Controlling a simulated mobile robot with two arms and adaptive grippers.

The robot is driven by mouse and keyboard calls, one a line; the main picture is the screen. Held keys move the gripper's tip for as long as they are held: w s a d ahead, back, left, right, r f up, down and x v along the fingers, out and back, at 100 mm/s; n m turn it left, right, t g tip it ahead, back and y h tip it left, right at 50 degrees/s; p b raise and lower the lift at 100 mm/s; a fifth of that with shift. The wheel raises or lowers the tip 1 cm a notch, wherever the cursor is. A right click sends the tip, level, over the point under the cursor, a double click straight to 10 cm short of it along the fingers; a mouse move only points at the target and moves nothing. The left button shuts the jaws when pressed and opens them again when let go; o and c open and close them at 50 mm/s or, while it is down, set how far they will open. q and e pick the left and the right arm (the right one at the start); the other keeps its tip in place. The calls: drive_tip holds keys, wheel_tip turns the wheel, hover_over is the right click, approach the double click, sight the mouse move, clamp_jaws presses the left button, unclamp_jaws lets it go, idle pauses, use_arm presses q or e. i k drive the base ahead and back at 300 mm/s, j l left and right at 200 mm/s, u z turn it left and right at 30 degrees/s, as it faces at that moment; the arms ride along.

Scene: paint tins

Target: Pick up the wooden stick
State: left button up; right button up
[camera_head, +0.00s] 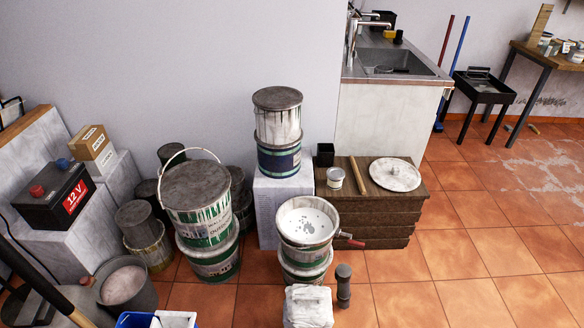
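A wooden stick (359,175) lies on top of the dark wooden crate (410,188). It sits between a small tin (335,178) and a round, paint-stained white lid (395,174). Its full length shows, and nothing covers it. Neither of my grippers is in view.
An open bucket of white paint (306,222) stands in front of the crate on stacked tins, with a red-handled tool (352,243) beside it. Stacked paint buckets (197,200) crowd the left. A sink counter (390,115) stands behind. Tiled floor (480,260) is clear at right.

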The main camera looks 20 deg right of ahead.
sight(360, 185)
drive_tip(key=i+l+u, duration=0.15)
drive_tip(key=l+u, duration=0.35)
drive_tip(key=l, duration=0.45)
drive_tip(key=l+u, duration=0.5)
drive_tip(key=l, duration=0.45)
drive_tip(key=k+l+u, duration=0.15)
drive_tip(key=l+u, duration=0.3)
drive_tip(key=l, duration=0.5)
